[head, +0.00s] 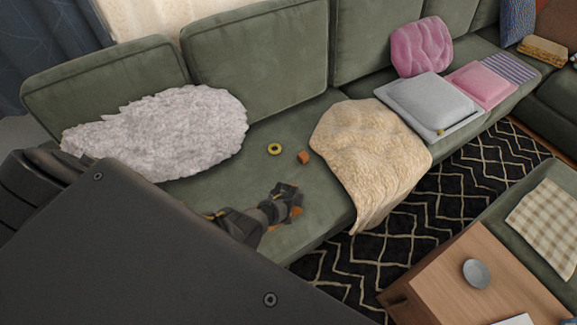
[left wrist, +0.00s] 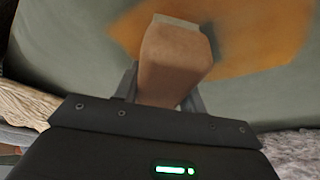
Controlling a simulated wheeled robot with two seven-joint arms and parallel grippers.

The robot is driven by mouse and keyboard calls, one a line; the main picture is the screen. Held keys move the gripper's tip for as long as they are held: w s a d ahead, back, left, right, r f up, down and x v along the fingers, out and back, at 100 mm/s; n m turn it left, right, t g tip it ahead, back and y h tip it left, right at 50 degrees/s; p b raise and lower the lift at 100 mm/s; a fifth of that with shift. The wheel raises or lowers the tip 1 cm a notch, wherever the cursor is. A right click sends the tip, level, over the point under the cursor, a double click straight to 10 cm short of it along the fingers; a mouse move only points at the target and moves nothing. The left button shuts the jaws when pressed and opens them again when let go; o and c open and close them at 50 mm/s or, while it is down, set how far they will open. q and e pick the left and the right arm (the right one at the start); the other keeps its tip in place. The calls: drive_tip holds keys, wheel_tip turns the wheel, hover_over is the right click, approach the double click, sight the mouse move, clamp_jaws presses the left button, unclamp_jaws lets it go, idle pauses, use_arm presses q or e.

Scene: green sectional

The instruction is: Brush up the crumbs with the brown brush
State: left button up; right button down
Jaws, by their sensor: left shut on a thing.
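My left gripper (head: 288,200) is low over the green sofa seat in the head view. In the left wrist view, its two fingers (left wrist: 165,95) are shut on the brown brush (left wrist: 172,62), a blocky handle with a pale edge at its far end. An orange patch (left wrist: 255,38), which seems to be the crumbs, lies on the seat under and around the brush. I cannot tell whether the brush touches the seat. My right gripper is not in view.
A yellow ring (head: 275,149) and a small brown-orange block (head: 304,157) lie on the seat behind the gripper. A shaggy grey cushion (head: 165,130) is to the left, and a beige throw (head: 370,150) drapes over the seat edge to the right. A wooden table (head: 440,280) stands at front right.

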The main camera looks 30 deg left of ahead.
sight(299, 212)
use_arm(q)
drive_tip(key=shift+s+d+f, duration=0.1)
drive_tip(key=shift+s+d, duration=0.55)
drive_tip(key=shift+d, duration=0.3)
drive_tip(key=shift+s+d+p, duration=0.3)
drive_tip(key=shift+d+p, duration=0.1)
drive_tip(key=shift+d, duration=0.2)
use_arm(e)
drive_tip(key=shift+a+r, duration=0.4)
use_arm(q)
drive_tip(key=shift+d, duration=0.1)
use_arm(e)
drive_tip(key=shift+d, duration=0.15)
use_arm(q)
drive_tip(key=shift+s+d, duration=0.15)
drive_tip(key=shift+s+d+p, duration=0.25)
drive_tip(key=shift+d, duration=0.4)
drive_tip(key=shift+s+d+p, duration=0.2)
drive_tip(key=shift+s+d, duration=0.05)
drive_tip(key=shift+d, duration=0.35)
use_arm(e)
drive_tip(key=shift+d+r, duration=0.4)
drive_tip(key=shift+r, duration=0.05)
use_arm(q)
drive_tip(key=shift+a+r, duration=0.1)
drive_tip(key=shift+r, duration=0.1)
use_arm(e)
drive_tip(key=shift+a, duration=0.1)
